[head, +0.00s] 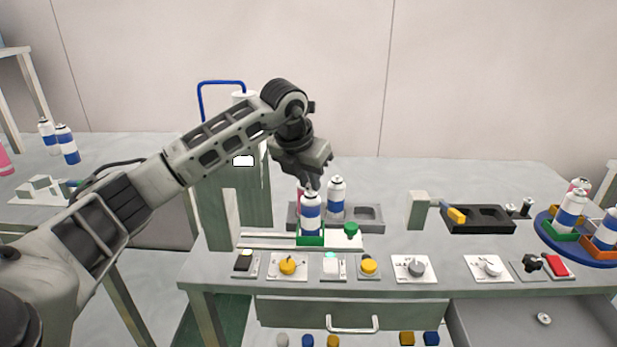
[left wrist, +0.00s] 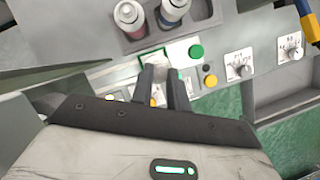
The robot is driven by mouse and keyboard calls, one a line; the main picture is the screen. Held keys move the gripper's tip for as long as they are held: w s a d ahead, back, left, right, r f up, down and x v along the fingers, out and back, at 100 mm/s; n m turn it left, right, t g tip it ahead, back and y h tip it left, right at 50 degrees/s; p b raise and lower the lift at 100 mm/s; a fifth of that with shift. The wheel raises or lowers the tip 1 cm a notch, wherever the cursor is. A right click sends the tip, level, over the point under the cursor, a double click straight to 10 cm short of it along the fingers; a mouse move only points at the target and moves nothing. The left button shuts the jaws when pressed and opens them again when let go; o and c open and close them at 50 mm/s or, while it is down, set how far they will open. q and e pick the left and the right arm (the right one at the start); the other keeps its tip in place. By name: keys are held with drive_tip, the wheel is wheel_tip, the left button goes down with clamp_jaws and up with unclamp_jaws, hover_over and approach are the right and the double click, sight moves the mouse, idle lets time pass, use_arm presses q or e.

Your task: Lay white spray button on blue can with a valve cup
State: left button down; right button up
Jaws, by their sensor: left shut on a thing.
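My left gripper (head: 313,186) points down, right above the top of a blue-and-white can (head: 311,216). This can stands upright at the green holder (head: 310,239). In the left wrist view its two dark fingers (left wrist: 164,78) are close together around a small pale thing, mostly hidden, which looks like the white spray button. Whether it touches the can cannot be told. The can's valve cup is hidden by the fingers. A second blue-and-white can (head: 336,196) stands upright in the grey tray (head: 368,213) behind. My right gripper is not in view.
A green button (head: 351,230) sits right of the holder. Several small plates with yellow, grey and white parts line the front edge. A black tray (head: 480,219) and a blue turntable (head: 560,247) with cans stand at right. A tall grey-green stand (head: 245,195) rises at left.

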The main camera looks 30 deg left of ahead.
use_arm(q)
drive_tip(key=c, duration=1.3)
unclamp_jaws()
wheel_tip(320, 180, up, 12)
drive_tip(key=p, duration=0.8)
